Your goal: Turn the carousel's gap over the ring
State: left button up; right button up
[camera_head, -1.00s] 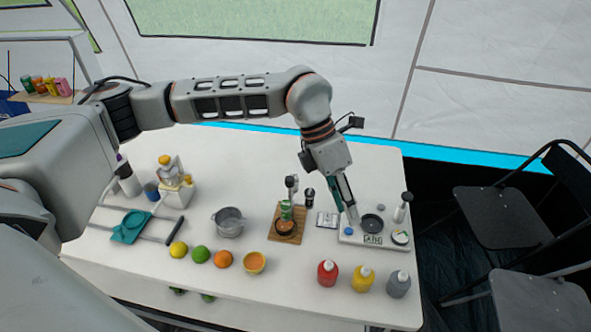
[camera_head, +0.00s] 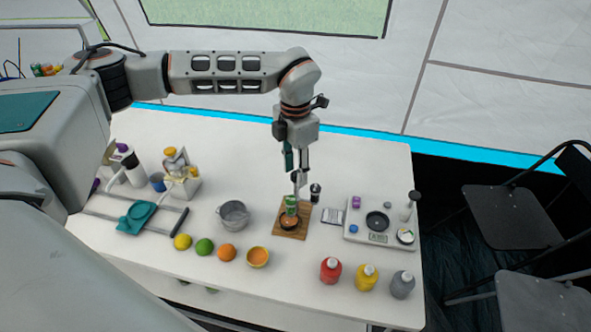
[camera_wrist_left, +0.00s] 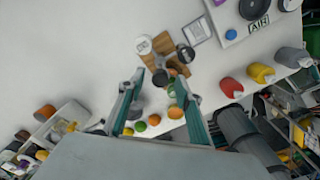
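A small stand with a green part (camera_head: 291,203) and a dark, round, orange-brown base part (camera_head: 290,222) sits on a wooden board (camera_head: 279,232) near the table's middle. I cannot tell for sure which part is the carousel, nor see its gap or the ring clearly. My left gripper (camera_head: 299,184) is just above this stand, pointing down. In the left wrist view its two fingers (camera_wrist_left: 158,80) are apart, with parts of the stand showing between and beyond them; nothing is clearly held. The board (camera_wrist_left: 172,42) also shows there. My right gripper is not in view.
A black cup (camera_head: 315,192) stands close behind the board, and a small card (camera_head: 333,216) lies right of it. A white panel labelled AIR (camera_head: 352,233) is further right. A metal pot (camera_head: 234,216) stands left. Fruit and bottles (camera_head: 331,270) line the front.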

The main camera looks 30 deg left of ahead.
pick_arm(q)
jog(key=shift+f, duration=0.3)
grip_shut()
